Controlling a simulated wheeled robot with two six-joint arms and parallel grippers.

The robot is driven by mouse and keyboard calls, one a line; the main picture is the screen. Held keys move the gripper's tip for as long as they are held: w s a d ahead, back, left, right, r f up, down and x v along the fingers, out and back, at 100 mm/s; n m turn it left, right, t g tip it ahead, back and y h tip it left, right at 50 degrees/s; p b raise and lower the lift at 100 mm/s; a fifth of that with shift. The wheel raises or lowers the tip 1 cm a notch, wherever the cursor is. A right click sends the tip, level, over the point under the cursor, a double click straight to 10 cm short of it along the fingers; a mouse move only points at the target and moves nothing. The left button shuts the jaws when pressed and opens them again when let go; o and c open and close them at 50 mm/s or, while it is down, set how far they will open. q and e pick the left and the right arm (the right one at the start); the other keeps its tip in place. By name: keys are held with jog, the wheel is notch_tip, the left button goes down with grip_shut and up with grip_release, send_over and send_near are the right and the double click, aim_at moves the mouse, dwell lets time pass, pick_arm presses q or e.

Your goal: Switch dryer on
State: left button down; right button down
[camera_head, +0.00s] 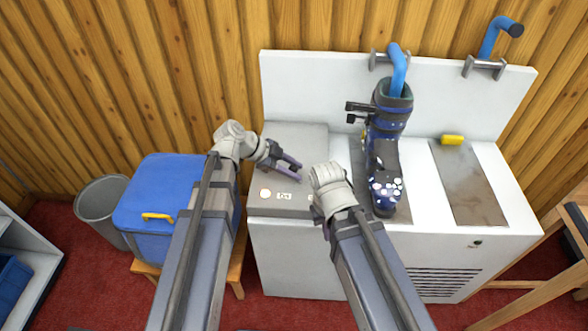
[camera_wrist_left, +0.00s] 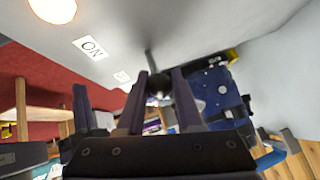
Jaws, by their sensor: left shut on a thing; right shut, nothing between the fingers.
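The dryer is a white cabinet (camera_head: 330,260) with a grey control box (camera_head: 295,135) at its left. The box's top carries a round pale-orange lamp (camera_head: 265,193) and an ON label (camera_head: 284,196). In the left wrist view the lamp (camera_wrist_left: 52,8) and the ON label (camera_wrist_left: 90,47) are at upper left, with a smaller label (camera_wrist_left: 122,76) beyond. My left gripper (camera_head: 299,171) is over the box; its fingers (camera_wrist_left: 158,78) are shut around a dark, round-ended switch lever (camera_wrist_left: 149,60).
A dark blue boot (camera_head: 383,150) with white spots stands on the dryer under a blue pipe (camera_head: 397,65). A second blue pipe (camera_head: 488,42) and a bare grey plate (camera_head: 470,185) are at right. A blue bin (camera_head: 165,185) and grey bucket (camera_head: 98,203) stand at left.

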pick_arm(q)
jog(key=c, duration=0.6)
grip_release()
jog(key=p+v, duration=0.5)
jog(key=v, duration=0.1)
jog(key=shift+s+a+r, duration=0.1)
jog(key=shift+a+r, duration=0.1)
jog(key=shift+r, duration=0.15)
jog(key=shift+s+a+r, duration=0.1)
jog(key=shift+a+r, duration=0.15)
jog(key=shift+a, duration=0.2)
jog(key=shift+p, duration=0.3)
jog(key=s+d+r+n+g+y+p, duration=0.2)
jog(key=s+n+y+p, duration=0.6)
jog(key=s+n, duration=0.6)
jog(key=shift+s+d+n+g+y, duration=0.35)
jog(key=shift+d+n+y, duration=0.5)
jog(key=shift+y, duration=0.25)
